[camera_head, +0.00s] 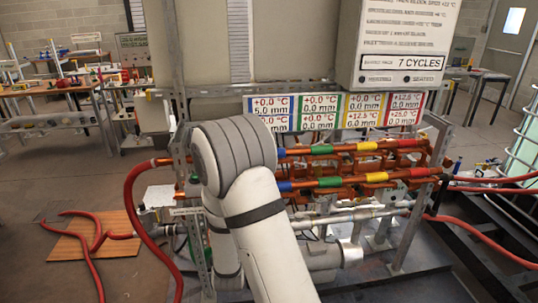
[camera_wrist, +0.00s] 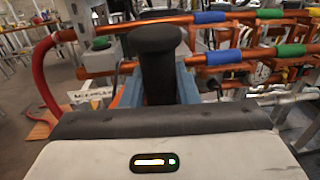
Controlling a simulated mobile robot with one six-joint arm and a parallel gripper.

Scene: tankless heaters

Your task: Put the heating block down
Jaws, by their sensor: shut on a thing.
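In the wrist view my gripper (camera_wrist: 158,92) is shut on a black, round-topped post (camera_wrist: 156,68), which stands upright between bluish side pieces. I take this post to be the handle of the heating block; the block's body is hidden below it, behind the dark front edge of my gripper. The held thing is close to the copper pipes (camera_wrist: 240,58), but I cannot tell whether it touches them. In the head view my arm hides both my gripper and the held thing.
In the head view, copper pipes with blue, red, yellow and green bands (camera_head: 330,182) run across a metal rack (camera_head: 400,240). A red hose (camera_head: 134,200) curves down at left. A wooden board (camera_head: 95,240) lies on the floor. Display panels (camera_head: 340,112) hang above the pipes.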

